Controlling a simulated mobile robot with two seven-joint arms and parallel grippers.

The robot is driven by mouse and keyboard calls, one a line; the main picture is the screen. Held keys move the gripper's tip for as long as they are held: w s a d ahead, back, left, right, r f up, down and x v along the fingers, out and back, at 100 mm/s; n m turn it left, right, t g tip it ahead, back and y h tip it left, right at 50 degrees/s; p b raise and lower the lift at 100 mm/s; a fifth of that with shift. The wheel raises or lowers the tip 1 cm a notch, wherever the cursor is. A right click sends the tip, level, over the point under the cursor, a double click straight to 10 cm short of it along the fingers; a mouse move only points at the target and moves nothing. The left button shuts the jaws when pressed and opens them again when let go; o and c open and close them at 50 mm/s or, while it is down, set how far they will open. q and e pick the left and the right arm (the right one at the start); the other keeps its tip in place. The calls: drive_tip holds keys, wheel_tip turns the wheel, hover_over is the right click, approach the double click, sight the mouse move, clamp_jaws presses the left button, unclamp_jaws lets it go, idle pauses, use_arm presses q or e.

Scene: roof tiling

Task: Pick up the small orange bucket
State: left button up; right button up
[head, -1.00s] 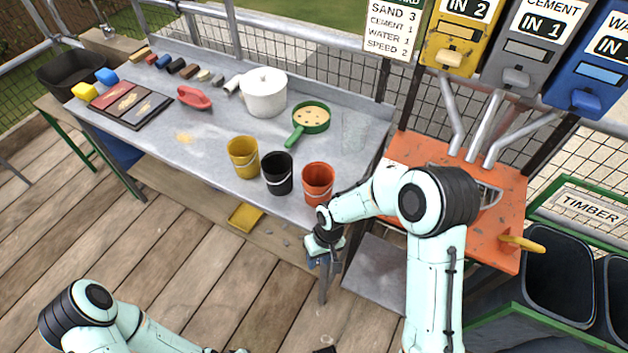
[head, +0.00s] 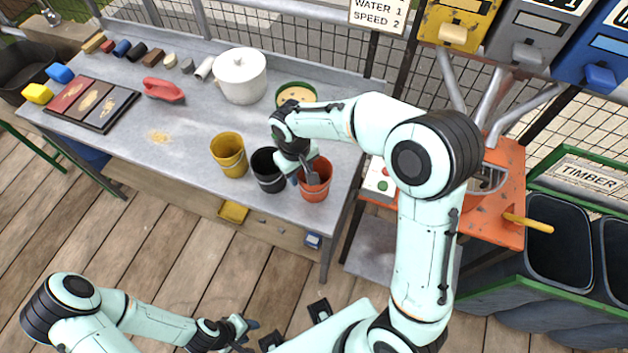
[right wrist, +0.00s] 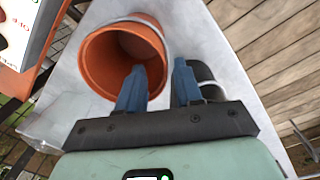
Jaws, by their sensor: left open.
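The small orange bucket (head: 317,191) stands upright on the grey bench near its front right corner. It also shows large in the right wrist view (right wrist: 100,66), its mouth towards the camera. My right gripper (head: 304,177) is over the bucket's left rim. In the right wrist view its two blue fingers (right wrist: 160,88) are apart, one over the bucket's mouth and one outside, with the rim between them. I see a gap around the rim, so it looks open. My left gripper (head: 245,335) is open and empty, low in front of the bench.
A black bucket (head: 268,180) stands close beside the orange one, near the outer finger. A yellow bucket (head: 229,157) is further left. A green sieve (head: 293,88), a white pot (head: 240,78) and a red float (head: 163,90) lie further back. The orange mixer stand (head: 505,170) is to the right.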

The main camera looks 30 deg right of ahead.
sight(302, 187)
drive_tip(key=f, duration=0.2)
drive_tip(key=s+f, duration=0.1)
drive_tip(key=f, duration=0.1)
drive_tip(key=shift+s+a+f, duration=0.1)
drive_tip(key=shift+f, duration=0.85)
clamp_jaws()
